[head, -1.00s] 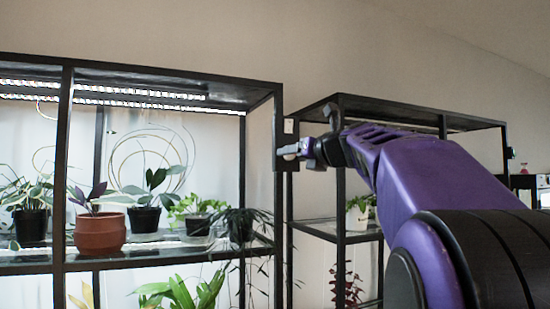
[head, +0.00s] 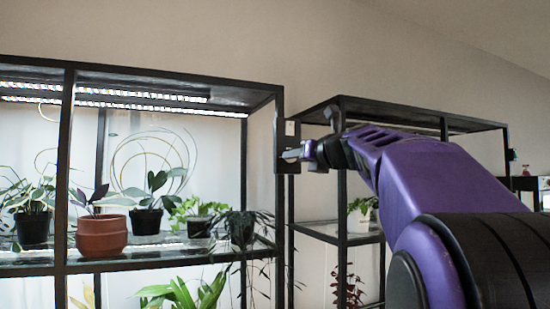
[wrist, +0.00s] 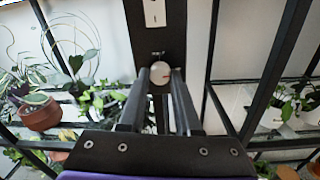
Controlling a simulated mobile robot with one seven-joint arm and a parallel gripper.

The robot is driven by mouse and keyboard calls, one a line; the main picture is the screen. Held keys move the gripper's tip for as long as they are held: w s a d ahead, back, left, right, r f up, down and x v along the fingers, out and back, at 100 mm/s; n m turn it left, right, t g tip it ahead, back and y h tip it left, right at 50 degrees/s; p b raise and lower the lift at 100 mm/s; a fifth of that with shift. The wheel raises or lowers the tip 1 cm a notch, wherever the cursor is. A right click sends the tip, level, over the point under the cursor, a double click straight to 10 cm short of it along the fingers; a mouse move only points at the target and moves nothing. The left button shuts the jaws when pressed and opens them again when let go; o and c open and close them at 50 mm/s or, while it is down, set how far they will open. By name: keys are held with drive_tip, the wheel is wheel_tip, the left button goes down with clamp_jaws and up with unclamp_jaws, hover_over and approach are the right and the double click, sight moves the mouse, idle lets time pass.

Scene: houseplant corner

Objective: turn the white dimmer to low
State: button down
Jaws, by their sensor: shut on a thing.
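The white dimmer (wrist: 160,73) is a round knob with a small red mark, on a dark upright panel (wrist: 158,35). In the wrist view it sits between the fingertips of my gripper (wrist: 160,76), which is shut on it. In the head view my gripper (head: 291,155) reaches the panel (head: 281,160) at the right end of the lit shelf. The knob is hidden behind the fingers there. Lettering near the knob is too small to read.
A white switch plate (wrist: 154,12) is above the knob on the same panel. Light strips (head: 140,98) glow over the left shelf. Potted plants, including one in a terracotta pot (head: 101,236), stand on it. A second dark rack (head: 340,215) stands to the right, behind my arm.

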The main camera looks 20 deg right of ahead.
drive_tip(key=shift+a+r+n+h+b, duration=0.1)
drive_tip(key=shift+n+h+b, duration=0.4)
drive_tip(key=shift+n+b, duration=5)
drive_tip(key=shift+a+n+h+p, duration=0.1)
drive_tip(key=shift+n+h+p, duration=0.5)
drive_tip(key=shift+n, duration=11.1)
drive_tip(key=c, duration=0.6)
unclamp_jaws()
